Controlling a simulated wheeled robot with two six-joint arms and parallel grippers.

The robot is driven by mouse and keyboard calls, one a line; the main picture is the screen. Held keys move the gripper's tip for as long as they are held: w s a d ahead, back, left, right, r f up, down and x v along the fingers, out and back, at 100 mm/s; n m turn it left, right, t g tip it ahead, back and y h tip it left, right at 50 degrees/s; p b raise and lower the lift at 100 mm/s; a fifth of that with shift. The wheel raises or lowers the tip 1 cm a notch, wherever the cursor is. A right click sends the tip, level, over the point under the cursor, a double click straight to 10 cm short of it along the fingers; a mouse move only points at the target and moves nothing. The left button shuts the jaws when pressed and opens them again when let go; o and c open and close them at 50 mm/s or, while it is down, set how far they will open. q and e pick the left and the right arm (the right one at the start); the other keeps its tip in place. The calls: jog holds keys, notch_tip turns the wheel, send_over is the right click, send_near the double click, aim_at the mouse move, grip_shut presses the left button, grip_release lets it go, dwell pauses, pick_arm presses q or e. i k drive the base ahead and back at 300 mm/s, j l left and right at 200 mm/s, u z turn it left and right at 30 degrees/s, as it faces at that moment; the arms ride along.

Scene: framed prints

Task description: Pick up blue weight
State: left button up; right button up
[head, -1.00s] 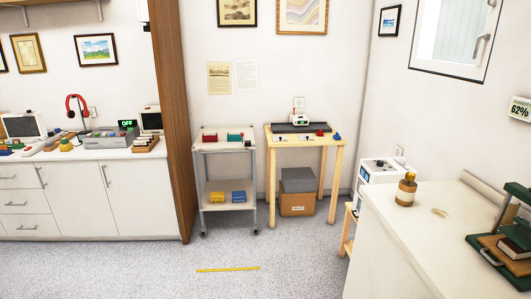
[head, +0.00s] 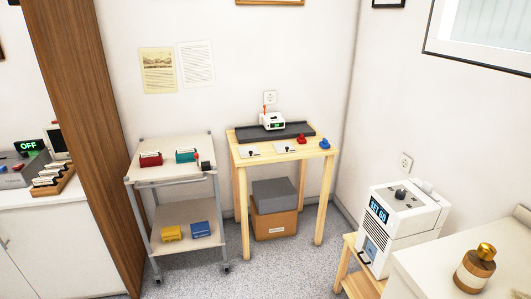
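A small blue weight (head: 325,143) stands on the right front part of the wooden table (head: 247,161). A similar red weight (head: 302,139) stands just left of and behind it. Neither of my grippers is in the head view, and nothing is seen touching the blue weight.
A dark tray (head: 290,130) and a white device (head: 272,121) are at the table's back. A grey cart (head: 165,172) with colored boxes stands left. A white machine (head: 405,215) on a wooden stand and a counter (head: 420,262) are at right. Boxes (head: 275,226) sit under the table.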

aim_at(324, 144)
jog(key=i+j+z, duration=0.1)
jog(key=i+z, duration=0.2)
jog(key=i+j+z, duration=0.25)
jog(key=i, duration=0.15)
jog(key=z, duration=0.8)
